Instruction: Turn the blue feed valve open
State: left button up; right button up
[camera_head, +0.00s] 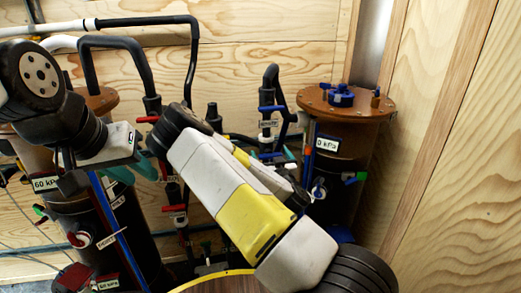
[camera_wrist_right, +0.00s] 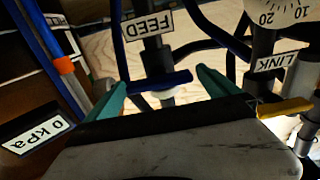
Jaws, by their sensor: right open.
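The blue feed valve handle (camera_wrist_right: 158,82) is a bar across a dark pipe beside an upside-down FEED label (camera_wrist_right: 150,25) in the right wrist view. My right gripper (camera_wrist_right: 162,88) is open, its teal fingers on either side of the handle; contact is not clear. In the head view, my yellow and white right arm hides most of this gripper (camera_head: 279,156). Two blue handles show there, an upper one (camera_head: 271,108) and a lower one (camera_head: 265,156); I cannot tell which is feed. My left gripper (camera_head: 133,171) is at the left, its jaws unclear.
A brown-lidded filter tank (camera_head: 345,103) stands at the back right, another dark tank (camera_head: 75,215) at the left. Red-handled valves (camera_head: 175,208) and hoses stand between them. Wooden walls enclose the space.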

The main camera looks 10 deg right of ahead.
jog(key=c, duration=1.3)
jog(key=n, duration=0.4)
jog(key=shift+a+n, duration=0.1)
jog(key=shift+n, duration=0.2)
jog(key=n, duration=0.4)
jog(key=shift+a+f+n, duration=0.1)
jog(key=shift+f+n, duration=0.05)
jog(key=shift+n, duration=0.15)
jog(key=n, duration=0.4)
jog(key=shift+a+f+n, duration=0.1)
jog(key=shift+n, duration=0.2)
jog(key=shift+f+n, duration=0.15)
jog(key=shift+n, duration=1.95)
